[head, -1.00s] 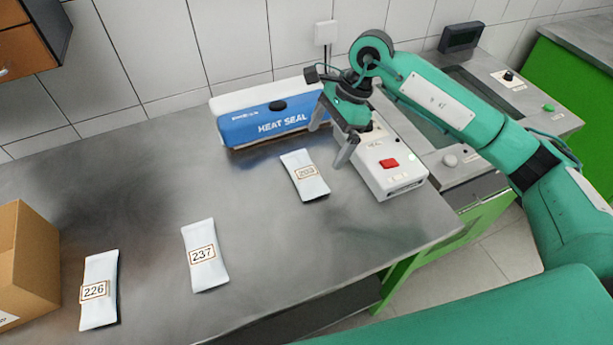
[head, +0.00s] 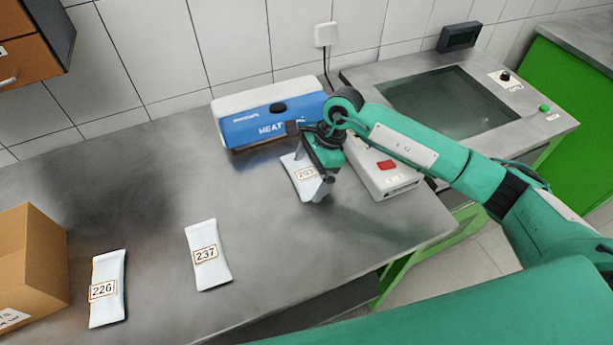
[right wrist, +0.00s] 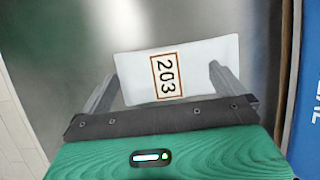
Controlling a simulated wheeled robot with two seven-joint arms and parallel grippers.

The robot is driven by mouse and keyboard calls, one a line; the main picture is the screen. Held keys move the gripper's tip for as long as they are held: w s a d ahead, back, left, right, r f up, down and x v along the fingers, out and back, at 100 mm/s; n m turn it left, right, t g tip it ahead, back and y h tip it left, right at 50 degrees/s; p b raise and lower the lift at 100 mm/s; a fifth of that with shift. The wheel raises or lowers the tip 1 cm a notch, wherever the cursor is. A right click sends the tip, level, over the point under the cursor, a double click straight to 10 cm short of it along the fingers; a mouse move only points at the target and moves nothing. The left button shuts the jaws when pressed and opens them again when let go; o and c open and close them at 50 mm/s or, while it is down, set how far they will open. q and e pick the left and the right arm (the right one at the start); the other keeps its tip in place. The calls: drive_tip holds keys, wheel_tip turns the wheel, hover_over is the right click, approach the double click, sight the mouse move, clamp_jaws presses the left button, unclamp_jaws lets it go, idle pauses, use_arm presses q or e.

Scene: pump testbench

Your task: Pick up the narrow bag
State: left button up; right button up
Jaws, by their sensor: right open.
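Three white bags lie flat on the metal table, labelled 203 (head: 301,176), 237 (head: 207,255) and 226 (head: 108,289). They look similar in width, and I cannot tell for sure which is the narrow one. My right gripper (head: 313,172) is open over bag 203 and hides part of its right side. In the right wrist view, bag 203 (right wrist: 200,72) lies across the space between the two spread fingers (right wrist: 163,74), its label readable sideways. I cannot tell whether the fingers touch it. My left gripper is not in view.
A blue and white heat sealer box (head: 245,130) stands behind bag 203. A white device with a red button (head: 386,165) stands close on the right. A cardboard box (head: 35,260) is at the left edge. The table middle (head: 150,190) is clear.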

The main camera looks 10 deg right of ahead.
drive_tip(key=shift+c, duration=0.4)
drive_tip(key=c, duration=0.9)
drive_tip(key=shift+r, duration=0.15)
